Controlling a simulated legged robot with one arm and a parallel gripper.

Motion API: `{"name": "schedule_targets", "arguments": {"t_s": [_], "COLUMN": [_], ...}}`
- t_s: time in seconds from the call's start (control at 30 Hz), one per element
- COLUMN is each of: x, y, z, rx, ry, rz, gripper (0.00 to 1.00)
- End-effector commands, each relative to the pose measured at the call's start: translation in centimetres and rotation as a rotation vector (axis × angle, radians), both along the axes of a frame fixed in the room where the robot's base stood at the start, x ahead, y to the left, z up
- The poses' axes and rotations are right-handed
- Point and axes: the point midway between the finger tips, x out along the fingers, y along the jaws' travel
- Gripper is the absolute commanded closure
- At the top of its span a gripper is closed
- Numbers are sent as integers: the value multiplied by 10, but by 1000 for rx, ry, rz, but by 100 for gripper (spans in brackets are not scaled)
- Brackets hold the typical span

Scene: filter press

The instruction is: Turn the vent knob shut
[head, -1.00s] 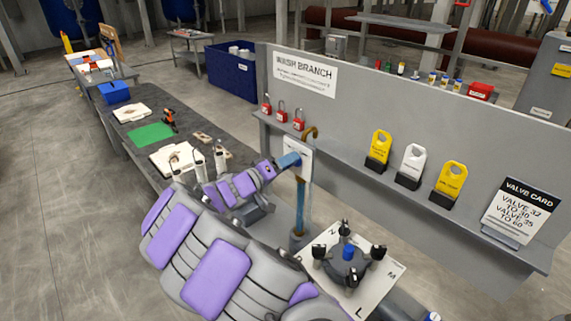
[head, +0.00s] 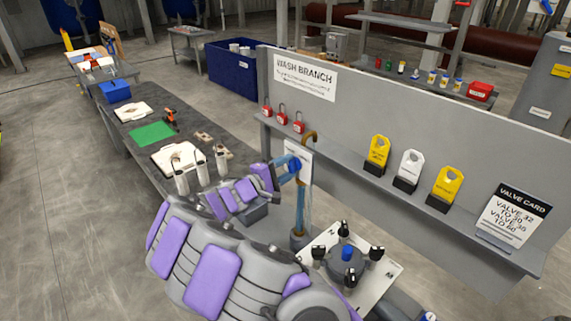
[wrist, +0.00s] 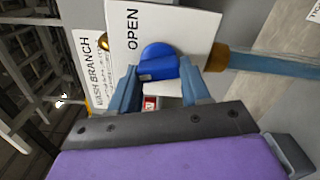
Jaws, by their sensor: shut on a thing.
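The blue vent knob (wrist: 158,62) shows in the wrist view against a white plate (wrist: 185,25) marked OPEN. My gripper (wrist: 160,78) has one blue-grey finger on each side of the knob and is shut on it. The plate's picture is rotated, so the word OPEN reads sideways. In the head view, my gripper (head: 291,166) reaches the knob (head: 295,164) in front of the white plate (head: 304,160) on the upright pipe. My fingers partly cover the knob there, and its exact angle is hard to read.
A selector plate (head: 385,268) with black handles stands below and right of my arm. The grey panel (head: 400,125) behind carries a ledge with red padlocks (head: 282,115), tags and a valve card (head: 512,212). A workbench (head: 150,145) runs along the left.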

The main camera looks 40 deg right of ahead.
Motion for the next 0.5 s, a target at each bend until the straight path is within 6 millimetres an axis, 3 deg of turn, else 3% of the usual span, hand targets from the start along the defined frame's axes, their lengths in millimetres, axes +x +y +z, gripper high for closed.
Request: {"name": "schedule_targets", "arguments": {"t_s": [0.5], "x": [-1], "y": [0], "z": [-2], "rx": [-53], "ry": [390], "rz": [1], "gripper": [84]}}
